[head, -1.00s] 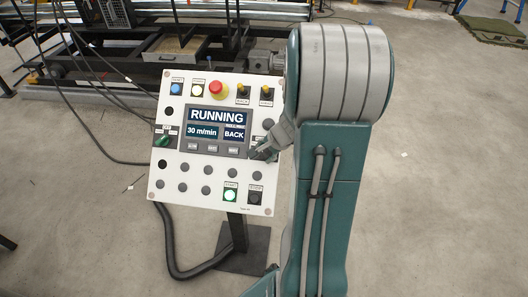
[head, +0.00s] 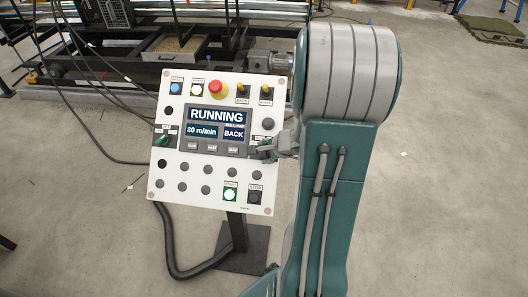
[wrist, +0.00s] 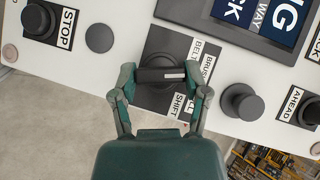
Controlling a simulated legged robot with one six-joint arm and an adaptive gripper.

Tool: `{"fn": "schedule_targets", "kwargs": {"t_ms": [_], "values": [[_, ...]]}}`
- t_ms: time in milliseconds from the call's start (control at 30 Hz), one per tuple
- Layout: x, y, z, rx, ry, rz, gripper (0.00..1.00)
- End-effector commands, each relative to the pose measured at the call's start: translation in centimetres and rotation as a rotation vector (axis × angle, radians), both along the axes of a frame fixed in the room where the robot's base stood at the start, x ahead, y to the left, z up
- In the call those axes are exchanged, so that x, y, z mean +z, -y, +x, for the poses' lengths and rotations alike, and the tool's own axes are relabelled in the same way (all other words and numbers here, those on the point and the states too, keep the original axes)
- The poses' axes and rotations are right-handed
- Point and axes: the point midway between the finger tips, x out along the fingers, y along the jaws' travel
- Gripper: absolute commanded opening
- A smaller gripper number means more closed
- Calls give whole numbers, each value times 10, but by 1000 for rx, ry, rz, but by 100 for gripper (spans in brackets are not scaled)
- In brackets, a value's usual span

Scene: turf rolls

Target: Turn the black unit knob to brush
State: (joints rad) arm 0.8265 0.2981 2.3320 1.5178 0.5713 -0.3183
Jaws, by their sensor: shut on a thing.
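The black unit knob (wrist: 158,75) sits on a dark square plate on the white control panel. In the wrist view its bar lies nearly level, with a white mark towards its right end, on the side of the brush label (wrist: 208,68) and the belt label. My gripper (wrist: 164,84) is shut on the knob, one finger at each end of the bar. In the head view my gripper (head: 264,152) is at the panel's right edge and hides most of the knob. The screen (head: 217,130) reads RUNNING, 30 m/min and BACK.
The red emergency button (head: 217,88) and small switches line the panel's top. The lit green start button (head: 230,194) and the stop button (head: 255,196) are below. Beside the knob in the wrist view is a round black knob (wrist: 240,102). A green selector (head: 162,141) is at the left.

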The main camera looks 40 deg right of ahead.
Motion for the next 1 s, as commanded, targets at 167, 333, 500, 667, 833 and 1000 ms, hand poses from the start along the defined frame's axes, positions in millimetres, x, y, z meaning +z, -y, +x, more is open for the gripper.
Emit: {"fn": "schedule_targets", "kwargs": {"t_ms": [167,333,500,667,833,1000], "values": [[-1,2,-1,-6,-6,-3,12],[-1,1,-1,-4,-5,-2,94],[-1,0,-1,-2,-4,-3,94],[0,-1,-1,-1,-3,-2,94],[9,1,-8,-1,0,-4,94],[32,5,-27,-4,2,-6,94]]}}
